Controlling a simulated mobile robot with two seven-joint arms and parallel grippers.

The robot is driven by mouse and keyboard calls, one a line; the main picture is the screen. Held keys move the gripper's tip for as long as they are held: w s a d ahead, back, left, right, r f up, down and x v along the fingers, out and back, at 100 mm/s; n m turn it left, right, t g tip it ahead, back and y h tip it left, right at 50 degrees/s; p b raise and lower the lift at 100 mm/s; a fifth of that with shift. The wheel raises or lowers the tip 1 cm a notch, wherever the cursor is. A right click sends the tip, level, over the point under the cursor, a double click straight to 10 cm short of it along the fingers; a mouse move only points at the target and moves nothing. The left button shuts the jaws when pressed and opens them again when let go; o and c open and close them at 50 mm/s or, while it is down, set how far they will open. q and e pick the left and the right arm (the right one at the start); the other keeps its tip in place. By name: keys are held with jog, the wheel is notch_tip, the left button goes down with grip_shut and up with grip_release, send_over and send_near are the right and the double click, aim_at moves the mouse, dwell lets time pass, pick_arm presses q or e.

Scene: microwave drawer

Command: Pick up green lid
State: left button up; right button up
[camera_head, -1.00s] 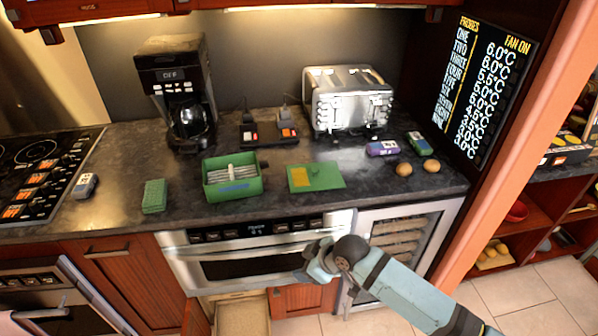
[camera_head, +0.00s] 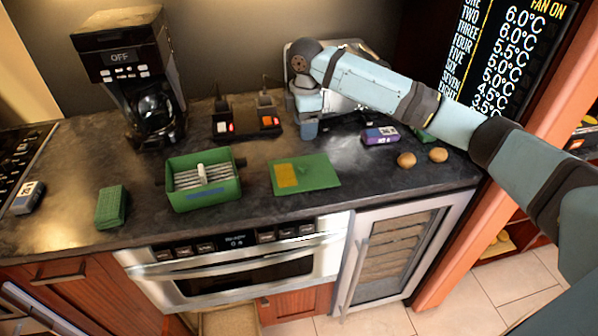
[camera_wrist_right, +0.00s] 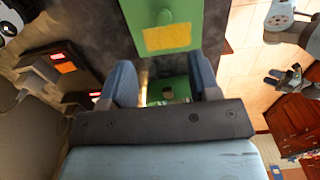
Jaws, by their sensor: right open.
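The green lid (camera_head: 306,173) lies flat on the dark counter, right of the green box (camera_head: 203,181). It has a yellow patch on its left part. In the right wrist view the lid (camera_wrist_right: 165,14) shows beyond my fingertips, with its yellow patch nearest them. My right gripper (camera_head: 308,128) hangs behind the lid in the head view, in front of the toaster. In the wrist view my right gripper (camera_wrist_right: 166,80) is open, with no object held; another green thing shows between its fingers. My left gripper (camera_wrist_right: 285,78) appears small at the wrist view's right; its jaw state is unclear.
A green sponge-like block (camera_head: 112,207) lies left of the box. A purple packet (camera_head: 380,136) and two round brown items (camera_head: 407,160) lie right of the lid. A charger-like unit (camera_head: 246,123) and a coffee maker (camera_head: 130,75) stand behind. My arm partly hides the toaster (camera_head: 362,48).

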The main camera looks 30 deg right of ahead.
send_over(303, 165)
jog(key=f, duration=0.6)
jog(key=shift+d+f, duration=0.25)
jog(key=shift+f, duration=0.1)
jog(key=shift+a+f, duration=0.15)
jog(key=shift+f, duration=1.2)
jog(key=shift+a+f, duration=0.15)
jog(key=shift+f, duration=1.2)
jog(key=c, duration=1)
jog(key=shift+r, duration=0.15)
